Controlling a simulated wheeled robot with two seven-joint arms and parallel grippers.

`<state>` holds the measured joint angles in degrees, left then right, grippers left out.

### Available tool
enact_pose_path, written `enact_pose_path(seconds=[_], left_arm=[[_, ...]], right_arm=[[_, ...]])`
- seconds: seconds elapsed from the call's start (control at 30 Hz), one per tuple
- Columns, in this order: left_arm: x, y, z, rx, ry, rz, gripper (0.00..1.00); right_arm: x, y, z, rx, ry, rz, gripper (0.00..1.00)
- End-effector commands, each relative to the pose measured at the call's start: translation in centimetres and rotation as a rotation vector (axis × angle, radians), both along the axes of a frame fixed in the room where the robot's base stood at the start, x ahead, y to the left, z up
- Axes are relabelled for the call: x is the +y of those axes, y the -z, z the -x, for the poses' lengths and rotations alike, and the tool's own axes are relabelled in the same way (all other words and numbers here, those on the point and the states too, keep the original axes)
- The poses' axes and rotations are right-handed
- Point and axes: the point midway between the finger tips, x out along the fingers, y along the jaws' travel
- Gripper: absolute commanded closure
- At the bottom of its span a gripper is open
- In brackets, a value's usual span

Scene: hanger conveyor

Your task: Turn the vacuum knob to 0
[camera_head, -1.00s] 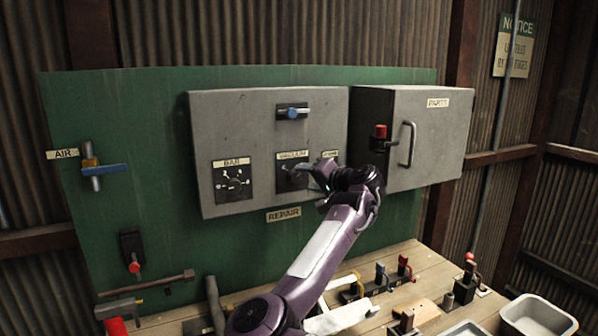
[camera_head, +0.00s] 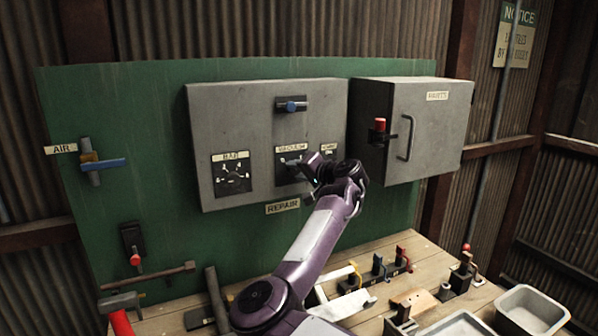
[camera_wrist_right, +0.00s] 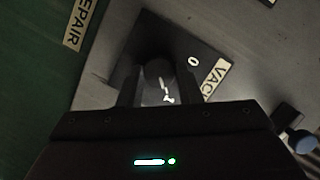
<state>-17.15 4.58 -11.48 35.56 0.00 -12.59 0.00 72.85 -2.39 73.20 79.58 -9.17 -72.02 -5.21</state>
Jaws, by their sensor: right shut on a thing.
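The vacuum knob is a dark round knob on a black dial plate (camera_head: 284,172) under a vacuum label (camera_head: 291,149), on the front of the grey box. In the right wrist view the knob (camera_wrist_right: 158,84) with a white pointer mark sits between my right gripper's fingers (camera_wrist_right: 158,92), and a white "0" (camera_wrist_right: 193,61) shows on the plate. My right gripper (camera_head: 306,166) is shut on the knob and partly hides it in the head view. My left gripper is out of view.
Tools and clamps lie on the wooden bench (camera_head: 420,258) below.

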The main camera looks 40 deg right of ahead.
Motion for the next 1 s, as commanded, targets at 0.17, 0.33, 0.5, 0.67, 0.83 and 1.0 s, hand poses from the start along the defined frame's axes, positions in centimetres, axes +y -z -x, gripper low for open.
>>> enact_pose_path(seconds=[0.17,0.33,0.5,0.67,0.83,1.0], left_arm=[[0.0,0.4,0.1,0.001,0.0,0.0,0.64],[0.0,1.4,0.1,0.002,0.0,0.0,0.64],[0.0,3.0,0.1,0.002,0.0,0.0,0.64],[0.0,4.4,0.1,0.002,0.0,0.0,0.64],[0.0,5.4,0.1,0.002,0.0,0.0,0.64],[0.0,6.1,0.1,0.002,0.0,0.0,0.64]], right_arm=[[0.0,0.2,0.0,0.007,0.0,0.019,0.91],[0.0,0.4,0.1,0.028,0.002,0.082,0.91],[0.0,0.5,0.1,0.064,0.004,0.197,0.91],[0.0,0.5,0.0,0.11,0.003,0.335,0.91],[0.1,0.3,0.0,0.159,0.002,0.489,0.91],[0.3,0.1,-0.1,0.207,0.002,0.645,0.91]])
